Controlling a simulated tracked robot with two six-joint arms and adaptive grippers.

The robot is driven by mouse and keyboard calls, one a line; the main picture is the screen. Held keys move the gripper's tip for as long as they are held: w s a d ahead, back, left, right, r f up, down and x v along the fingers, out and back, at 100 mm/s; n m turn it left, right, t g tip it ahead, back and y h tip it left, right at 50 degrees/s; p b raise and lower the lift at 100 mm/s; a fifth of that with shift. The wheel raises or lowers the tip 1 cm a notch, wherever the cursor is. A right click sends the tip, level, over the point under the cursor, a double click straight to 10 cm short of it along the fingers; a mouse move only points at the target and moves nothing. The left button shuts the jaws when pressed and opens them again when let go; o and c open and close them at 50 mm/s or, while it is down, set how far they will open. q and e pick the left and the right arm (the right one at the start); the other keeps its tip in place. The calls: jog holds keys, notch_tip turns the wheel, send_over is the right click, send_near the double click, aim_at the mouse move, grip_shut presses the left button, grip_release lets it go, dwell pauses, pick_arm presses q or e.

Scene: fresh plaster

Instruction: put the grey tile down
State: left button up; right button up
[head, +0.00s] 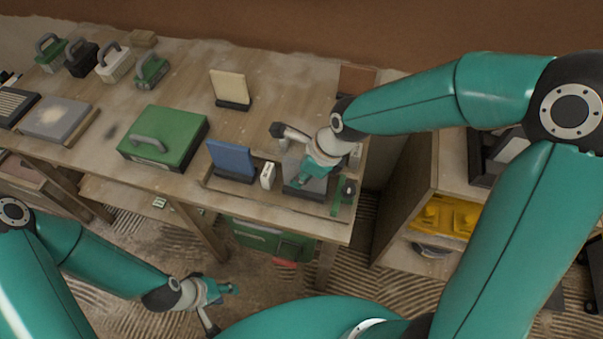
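The grey tile (291,164) is at the right end of the workbench, upright or nearly so, at a dark stand (303,191). My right gripper (312,176) reaches down over the tile and overlaps it. The gripper covers part of the tile, so I cannot tell whether its fingers hold it or whether the tile rests fully in the stand. My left gripper (227,290) is low, in front of the bench and above the ridged floor, away from the tile. Its fingers are too small to tell open from shut.
A blue tile (231,158) stands in a dark holder to the left, with a small white block (267,176) beside it. A cream tile (229,86) and a brown tile (356,79) stand farther back. A green case (163,137) lies left. A green tool (342,197) sits close right.

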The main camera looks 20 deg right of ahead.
jog(key=o, duration=0.3)
jog(key=shift+o, duration=0.2)
jog(key=v, duration=1.2)
jog(key=shift+p, duration=0.35)
jog(key=shift+s, duration=0.1)
